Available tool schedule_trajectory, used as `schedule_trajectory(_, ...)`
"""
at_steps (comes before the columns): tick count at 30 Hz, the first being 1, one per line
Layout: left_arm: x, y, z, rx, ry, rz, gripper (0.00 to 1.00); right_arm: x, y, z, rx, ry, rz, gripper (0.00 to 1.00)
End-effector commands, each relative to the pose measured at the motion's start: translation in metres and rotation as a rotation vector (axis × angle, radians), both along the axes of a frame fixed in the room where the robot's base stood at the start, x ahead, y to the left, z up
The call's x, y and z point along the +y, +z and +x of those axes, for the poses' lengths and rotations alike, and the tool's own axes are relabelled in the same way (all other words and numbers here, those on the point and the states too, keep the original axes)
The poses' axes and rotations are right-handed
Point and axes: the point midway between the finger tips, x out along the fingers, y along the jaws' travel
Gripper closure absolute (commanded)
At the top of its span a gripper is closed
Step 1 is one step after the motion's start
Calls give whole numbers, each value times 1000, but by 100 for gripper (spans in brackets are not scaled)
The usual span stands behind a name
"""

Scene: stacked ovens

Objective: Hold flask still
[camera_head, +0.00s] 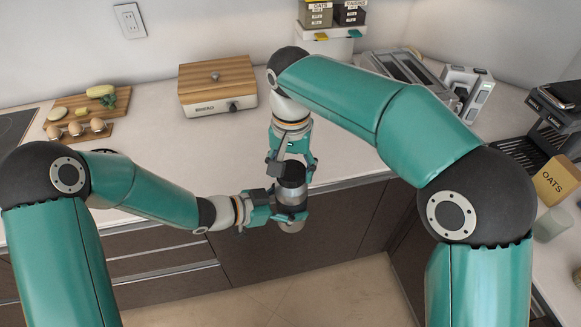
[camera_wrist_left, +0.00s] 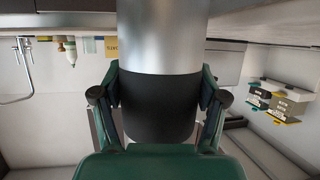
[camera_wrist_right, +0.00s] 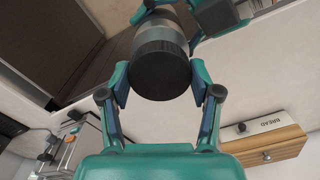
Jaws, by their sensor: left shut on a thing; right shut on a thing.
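The flask (camera_head: 291,193) is a silver cylinder with dark parts, held in the air in front of the counter edge, roughly upright. My left gripper (camera_head: 284,212) is shut on its body from the left. In the left wrist view the silver and black flask (camera_wrist_left: 163,40) stands between the fingers (camera_wrist_left: 158,95). My right gripper (camera_head: 291,165) reaches down from above and is shut on the flask's dark top. In the right wrist view this round dark top (camera_wrist_right: 160,70) lies between the right fingers (camera_wrist_right: 163,85). The fingers hide part of the flask.
Dark cabinet fronts (camera_head: 300,235) lie behind and below the flask.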

Motion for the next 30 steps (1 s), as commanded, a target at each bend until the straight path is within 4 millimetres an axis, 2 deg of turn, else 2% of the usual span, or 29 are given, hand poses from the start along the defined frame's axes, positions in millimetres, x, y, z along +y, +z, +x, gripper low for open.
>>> schedule_trajectory(2,-1,1,-1,-4,-6,0,100,0,0,1,-3,2,2,79)
schedule_trajectory(3,-1,1,-1,-4,-6,0,100,0,0,1,-4,2,2,34)
schedule_trajectory(8,-1,1,-1,-3,-4,-1,100,0,0,1,-3,3,1,8)
schedule_trajectory(20,0,1,0,-3,-2,-1,100,0,3,1,-2,4,1,8)
schedule_trajectory(26,0,1,0,-2,-2,-1,100,1,24,1,-5,4,3,8)
schedule_trajectory(30,0,1,0,-2,-2,-1,100,1,52,2,-7,4,4,8)
